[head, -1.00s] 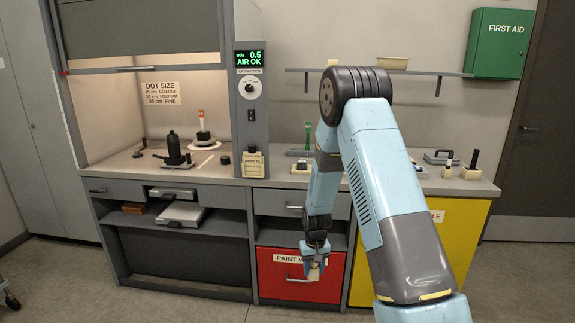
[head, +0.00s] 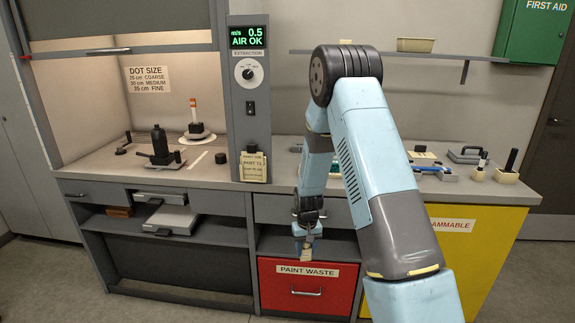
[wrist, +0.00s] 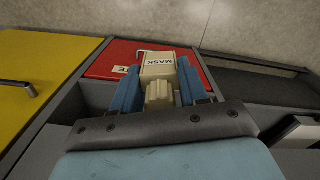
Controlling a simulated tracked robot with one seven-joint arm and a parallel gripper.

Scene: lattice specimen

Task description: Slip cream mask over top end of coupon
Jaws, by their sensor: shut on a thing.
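My gripper (head: 306,246) is shut on the cream mask (head: 306,256), a small block hanging below the bench top in front of the red drawer. In the wrist view the mask (wrist: 158,66) sits between the blue fingers and its label reads MASK. What looks like the coupon (head: 193,104) is a thin upright orange-and-white strip in a black holder (head: 196,127). The holder stands on a white round plate (head: 196,137) inside the lit hood, to the left of and well apart from my gripper. The mask's opening cannot be made out.
A black bottle (head: 159,142) on a dark stand is left of the plate. The grey extraction column (head: 249,105) stands between the hood and the right bench. Loose tools lie on the right bench. The floor in front is clear.

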